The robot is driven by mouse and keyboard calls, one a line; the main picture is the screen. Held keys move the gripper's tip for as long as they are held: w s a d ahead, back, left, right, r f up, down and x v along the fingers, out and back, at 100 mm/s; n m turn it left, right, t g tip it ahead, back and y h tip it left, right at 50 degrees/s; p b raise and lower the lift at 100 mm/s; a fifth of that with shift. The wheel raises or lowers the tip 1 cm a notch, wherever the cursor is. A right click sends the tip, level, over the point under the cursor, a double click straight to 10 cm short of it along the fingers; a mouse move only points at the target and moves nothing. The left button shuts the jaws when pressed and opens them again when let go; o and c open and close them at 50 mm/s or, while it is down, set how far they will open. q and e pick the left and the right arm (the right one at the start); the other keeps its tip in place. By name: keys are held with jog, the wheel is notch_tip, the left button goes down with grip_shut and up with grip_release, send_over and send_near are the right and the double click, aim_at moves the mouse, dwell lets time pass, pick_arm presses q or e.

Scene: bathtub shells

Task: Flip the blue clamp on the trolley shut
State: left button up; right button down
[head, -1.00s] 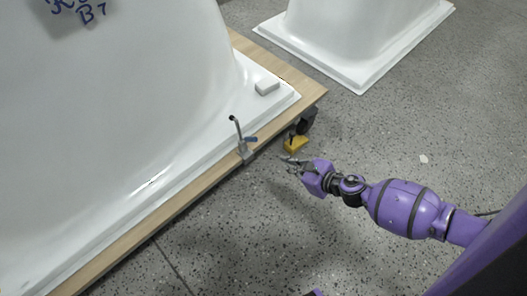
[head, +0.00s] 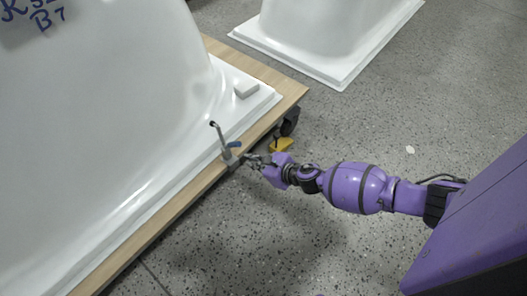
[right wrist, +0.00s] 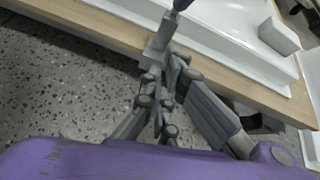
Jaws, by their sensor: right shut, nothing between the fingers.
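The clamp (head: 227,154) is a small grey metal toggle on the wooden edge of the trolley (head: 190,187). Its thin arm with a dark tip stands up, tilted, and its short blue handle (head: 234,144) points out to the right. My left gripper is out of view.
A large white tub shell (head: 110,110) rests on the trolley, with a small white block (head: 246,89) on its rim. A dark caster with a yellow part (head: 281,145) is under the trolley corner. Another white shell (head: 320,40) stands behind. The speckled floor is open at right.

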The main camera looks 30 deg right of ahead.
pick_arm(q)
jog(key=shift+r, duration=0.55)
pick_arm(e)
jog(key=shift+w+a+r, duration=0.3)
jog(key=shift+w+r, duration=0.2)
jog(key=shift+r, duration=0.25)
jog(key=shift+w+a+r, duration=0.25)
jog(key=shift+w+r, duration=0.2)
jog(key=shift+r, duration=0.25)
pick_arm(q)
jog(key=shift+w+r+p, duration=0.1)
jog(key=shift+p, duration=0.25)
